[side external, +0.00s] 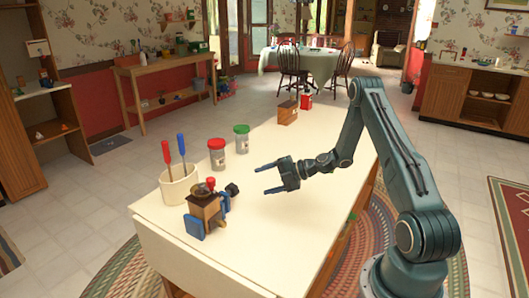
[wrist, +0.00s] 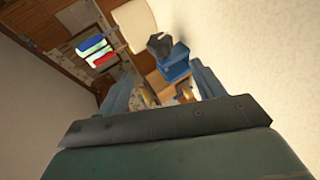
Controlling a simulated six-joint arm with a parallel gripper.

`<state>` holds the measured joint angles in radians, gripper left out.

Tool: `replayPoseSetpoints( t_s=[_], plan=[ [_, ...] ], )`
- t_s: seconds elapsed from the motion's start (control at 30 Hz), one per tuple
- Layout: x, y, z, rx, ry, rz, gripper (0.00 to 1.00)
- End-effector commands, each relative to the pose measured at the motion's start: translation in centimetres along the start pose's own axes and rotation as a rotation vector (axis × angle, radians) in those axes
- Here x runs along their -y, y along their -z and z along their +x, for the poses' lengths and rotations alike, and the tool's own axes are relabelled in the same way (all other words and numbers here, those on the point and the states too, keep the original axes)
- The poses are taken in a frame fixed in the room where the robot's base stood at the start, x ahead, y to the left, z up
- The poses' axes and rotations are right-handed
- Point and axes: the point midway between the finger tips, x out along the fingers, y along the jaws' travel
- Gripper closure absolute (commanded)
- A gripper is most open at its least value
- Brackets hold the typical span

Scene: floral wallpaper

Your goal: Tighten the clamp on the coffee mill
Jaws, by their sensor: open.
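The coffee mill (side external: 205,208) stands on the white table near its left end, with a wooden body and a red knob on top. A blue clamp piece (side external: 194,227) is at its front and another is on its right side, beside a black knob (side external: 232,189). In the wrist view, a blue clamp part (wrist: 176,66) and the black knob (wrist: 160,45) show beyond the fingers; the mill is partly hidden. My gripper (side external: 261,180) is open and empty, apart from the mill to its right, with fingers pointing left toward it. Its fingers also show in the wrist view (wrist: 162,90).
A cream crock (side external: 180,187) holding red- and blue-handled tools stands behind the mill. A red-lidded jar (side external: 217,155) and a green-lidded jar (side external: 242,140) stand further back. A wooden box (side external: 288,113) and a red tin (side external: 306,101) are at the far end. The table's middle is clear.

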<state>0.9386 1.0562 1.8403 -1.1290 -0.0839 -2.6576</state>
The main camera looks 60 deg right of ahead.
Motion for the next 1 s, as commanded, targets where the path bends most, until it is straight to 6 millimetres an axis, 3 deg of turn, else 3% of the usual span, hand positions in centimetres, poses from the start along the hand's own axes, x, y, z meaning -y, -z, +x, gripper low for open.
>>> replayPoseSetpoints(
  t_s=[0.73,1.0],
  plan=[
    [0.8,-0.1,0.2,0.001,-0.057,-0.025,0.32],
    [0.7,-0.1,1.6,-0.001,-0.056,-0.025,0.32]
  ],
)
